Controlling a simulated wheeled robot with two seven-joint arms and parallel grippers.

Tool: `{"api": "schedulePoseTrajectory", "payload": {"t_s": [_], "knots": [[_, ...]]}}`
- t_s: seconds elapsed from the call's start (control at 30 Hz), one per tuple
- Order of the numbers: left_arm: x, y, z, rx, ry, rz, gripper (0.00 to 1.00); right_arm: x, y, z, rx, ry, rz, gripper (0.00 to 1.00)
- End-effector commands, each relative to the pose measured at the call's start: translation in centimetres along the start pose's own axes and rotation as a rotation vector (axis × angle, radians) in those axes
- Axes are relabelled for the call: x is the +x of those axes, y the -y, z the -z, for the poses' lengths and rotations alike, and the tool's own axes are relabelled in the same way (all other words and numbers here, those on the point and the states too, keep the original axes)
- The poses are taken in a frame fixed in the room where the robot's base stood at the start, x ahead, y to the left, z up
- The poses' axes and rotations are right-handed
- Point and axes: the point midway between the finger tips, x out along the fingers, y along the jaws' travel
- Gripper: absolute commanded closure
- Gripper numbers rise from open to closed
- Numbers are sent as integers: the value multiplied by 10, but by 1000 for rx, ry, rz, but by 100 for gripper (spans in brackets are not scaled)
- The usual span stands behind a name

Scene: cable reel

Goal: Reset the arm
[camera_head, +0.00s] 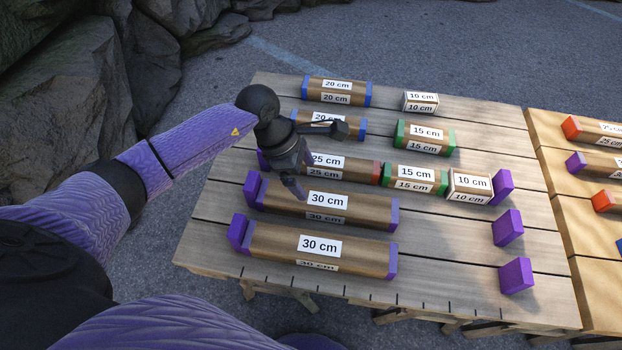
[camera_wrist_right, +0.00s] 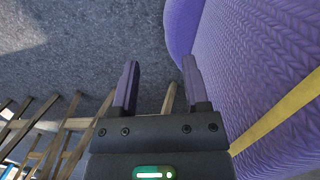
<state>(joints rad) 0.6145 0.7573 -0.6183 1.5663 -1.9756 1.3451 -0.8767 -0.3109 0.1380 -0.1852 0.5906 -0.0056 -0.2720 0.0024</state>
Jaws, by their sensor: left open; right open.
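My left gripper (camera_head: 318,160) reaches over the left part of the wooden table, above the 20 cm and 25 cm blocks. Its jaws are apart and nothing shows between them. It partly hides the 25 cm block (camera_head: 342,170) and the nearer 20 cm block (camera_head: 354,126). My right gripper (camera_wrist_right: 160,85) shows in the right wrist view, with its two fingers apart and empty over grey ground. My purple-sleeved body is beside it. The right gripper is not in the head view.
The slatted table (camera_head: 440,270) holds two 30 cm blocks (camera_head: 320,245), 15 cm blocks (camera_head: 425,134), 10 cm blocks (camera_head: 420,102) and purple stops (camera_head: 516,275). A second table (camera_head: 580,245) with more blocks stands at right. Rocks (camera_head: 60,110) rise at left.

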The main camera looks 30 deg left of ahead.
Motion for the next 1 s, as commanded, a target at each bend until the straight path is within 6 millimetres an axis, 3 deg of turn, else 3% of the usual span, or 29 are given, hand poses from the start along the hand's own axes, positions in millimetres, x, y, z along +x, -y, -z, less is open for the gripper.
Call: {"api": "schedulePoseTrajectory", "payload": {"t_s": [0.53, 0.8, 1.0], "knots": [[-6, 0, -1, 0, 1, -1, 0, -3, -7, -2, -5, 1, -12, 41], [-71, -2, -28, 13, 11, -31, 0, -61, -9, 8, -5, -56, -12, 41], [-97, -3, -39, 17, 14, -41, 0, -85, 2, 17, -5, -99, 6, 41]]}}
